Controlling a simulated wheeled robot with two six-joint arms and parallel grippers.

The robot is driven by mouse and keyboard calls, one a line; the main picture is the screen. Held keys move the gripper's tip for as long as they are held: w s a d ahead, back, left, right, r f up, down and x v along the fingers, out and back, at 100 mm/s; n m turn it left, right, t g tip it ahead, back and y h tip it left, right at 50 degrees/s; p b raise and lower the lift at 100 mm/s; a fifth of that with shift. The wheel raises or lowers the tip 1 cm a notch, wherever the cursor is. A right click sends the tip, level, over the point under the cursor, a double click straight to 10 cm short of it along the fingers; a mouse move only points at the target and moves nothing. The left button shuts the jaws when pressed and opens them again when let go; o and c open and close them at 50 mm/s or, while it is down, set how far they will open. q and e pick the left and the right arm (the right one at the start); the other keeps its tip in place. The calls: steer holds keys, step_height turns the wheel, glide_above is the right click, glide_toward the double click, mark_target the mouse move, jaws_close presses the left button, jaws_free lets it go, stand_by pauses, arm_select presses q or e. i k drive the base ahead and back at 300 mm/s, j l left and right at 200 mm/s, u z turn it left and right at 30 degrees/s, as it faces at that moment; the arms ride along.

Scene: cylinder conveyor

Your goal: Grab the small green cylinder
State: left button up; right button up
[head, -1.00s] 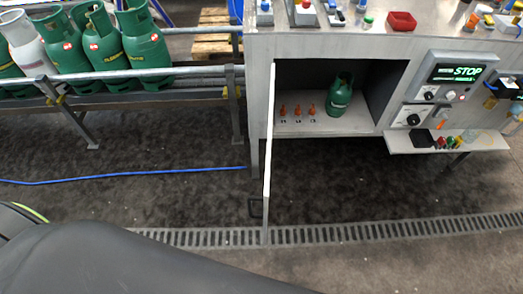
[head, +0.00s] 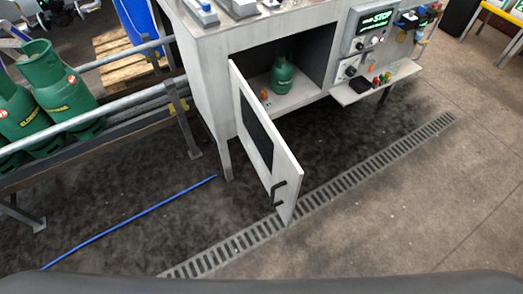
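The door hides part of the left of the cabinet's inside. Neither of my grippers shows in the head view.
Several large green cylinders (head: 62,88) stand on a railed conveyor (head: 95,115) at the left. A small shelf (head: 376,84) and a control panel showing STOP (head: 375,19) are right of the cabinet. A blue hose (head: 130,220) and a drain grate (head: 330,190) cross the open floor.

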mark_target(283, 70)
steer(key=i+l+u, duration=0.1)
steer(key=u, duration=0.3)
steer(key=i+l+u, duration=0.1)
steer(key=l+u, duration=0.35)
steer(key=u, duration=0.3)
steer(key=l+u, duration=0.2)
steer(key=l, duration=0.45)
steer(key=l+u, duration=0.2)
steer(key=l, duration=0.45)
steer(key=k+l+u, duration=0.2)
steer(key=l, duration=0.4)
steer(key=i+l+u, duration=0.15)
steer(key=l, duration=0.55)
steer(key=l+u, duration=0.1)
steer(key=l, duration=0.6)
